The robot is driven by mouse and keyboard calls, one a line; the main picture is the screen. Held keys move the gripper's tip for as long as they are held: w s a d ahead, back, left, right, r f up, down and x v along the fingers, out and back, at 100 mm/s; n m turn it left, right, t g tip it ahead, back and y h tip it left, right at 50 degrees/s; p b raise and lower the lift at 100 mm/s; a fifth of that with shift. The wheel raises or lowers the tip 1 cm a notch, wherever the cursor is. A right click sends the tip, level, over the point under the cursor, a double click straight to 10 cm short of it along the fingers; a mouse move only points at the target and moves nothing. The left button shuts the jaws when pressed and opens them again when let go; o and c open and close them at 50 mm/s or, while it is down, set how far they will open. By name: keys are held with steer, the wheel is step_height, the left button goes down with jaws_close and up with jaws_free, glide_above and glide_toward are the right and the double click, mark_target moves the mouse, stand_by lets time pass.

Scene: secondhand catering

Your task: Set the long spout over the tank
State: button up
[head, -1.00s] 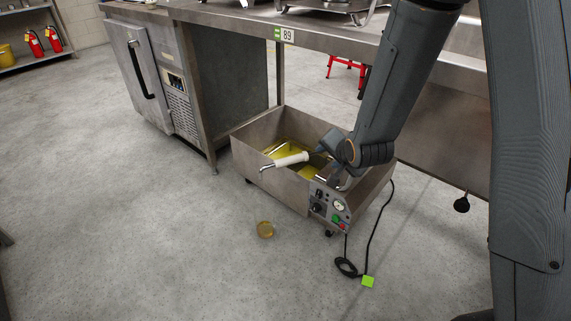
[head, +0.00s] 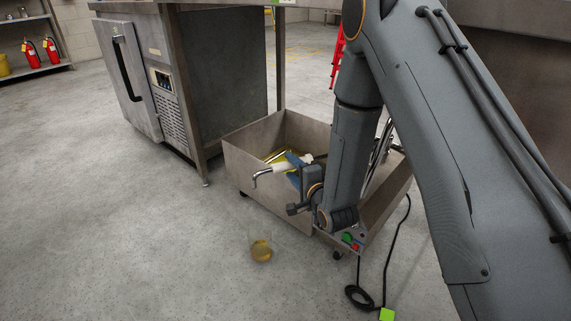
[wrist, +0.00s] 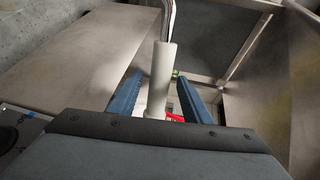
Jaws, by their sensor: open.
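The tank (head: 262,194) is an open steel box on casters with yellow oil inside. The long spout has a white sleeve (head: 283,168) and a bent metal end. In the head view its end reaches out past the tank's near left wall, over the floor side. My gripper (wrist: 160,77) is open, with its blue fingers on either side of the white sleeve (wrist: 162,70) in the wrist view; I cannot tell whether they touch it.
A clear glass (head: 261,249) with some oil stands on the floor before the tank. A black cable (head: 388,262) with a green tag lies at right. A steel fridge cabinet (head: 135,75) stands behind left. The floor at left is clear.

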steer(key=b+x, duration=0.2)
steer(key=x, duration=0.4)
jaws_close()
